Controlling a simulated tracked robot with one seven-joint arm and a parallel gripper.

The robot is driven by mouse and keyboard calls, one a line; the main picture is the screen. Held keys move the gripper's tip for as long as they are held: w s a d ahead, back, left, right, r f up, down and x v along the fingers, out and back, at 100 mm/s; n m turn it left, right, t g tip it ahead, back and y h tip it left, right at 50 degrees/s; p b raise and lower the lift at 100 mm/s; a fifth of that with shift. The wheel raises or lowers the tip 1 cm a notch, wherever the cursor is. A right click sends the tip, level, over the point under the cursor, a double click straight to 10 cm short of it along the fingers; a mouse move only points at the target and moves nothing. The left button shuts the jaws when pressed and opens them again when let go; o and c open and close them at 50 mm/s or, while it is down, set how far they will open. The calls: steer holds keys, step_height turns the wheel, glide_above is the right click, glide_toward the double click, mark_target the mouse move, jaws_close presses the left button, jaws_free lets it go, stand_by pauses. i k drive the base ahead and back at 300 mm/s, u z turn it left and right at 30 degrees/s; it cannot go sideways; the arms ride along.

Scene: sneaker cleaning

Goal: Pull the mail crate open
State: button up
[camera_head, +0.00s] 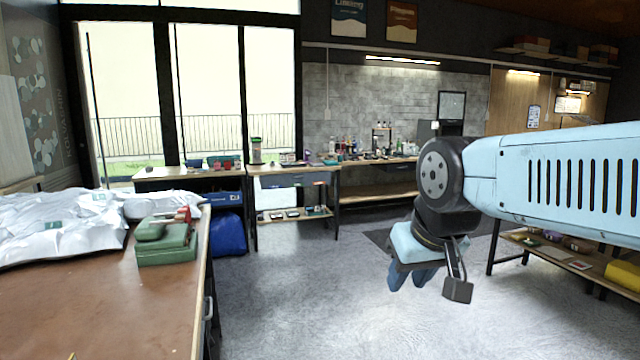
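I cannot pick out a mail crate for certain in this view. A metal handle (208,308) shows on the right side of the brown table (110,310) at the left; what it belongs to is mostly hidden by the table edge. My gripper (411,280) hangs from my light blue arm right of the picture's middle, over open floor. Its blue fingers point down and away from me. It is well apart from the table and the handle, and I see nothing held. The gap between the fingers is not clear.
White plastic mail bags (60,225) and a green metal box (168,243) lie on the brown table. Workbenches line the back wall; a low shelf (560,262) stands at right. The grey floor between is clear.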

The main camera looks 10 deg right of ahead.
mark_target(289, 180)
steer(key=k, duration=0.95)
steer(key=z, duration=0.05)
steer(key=i, duration=2.55)
steer(key=u, duration=0.25)
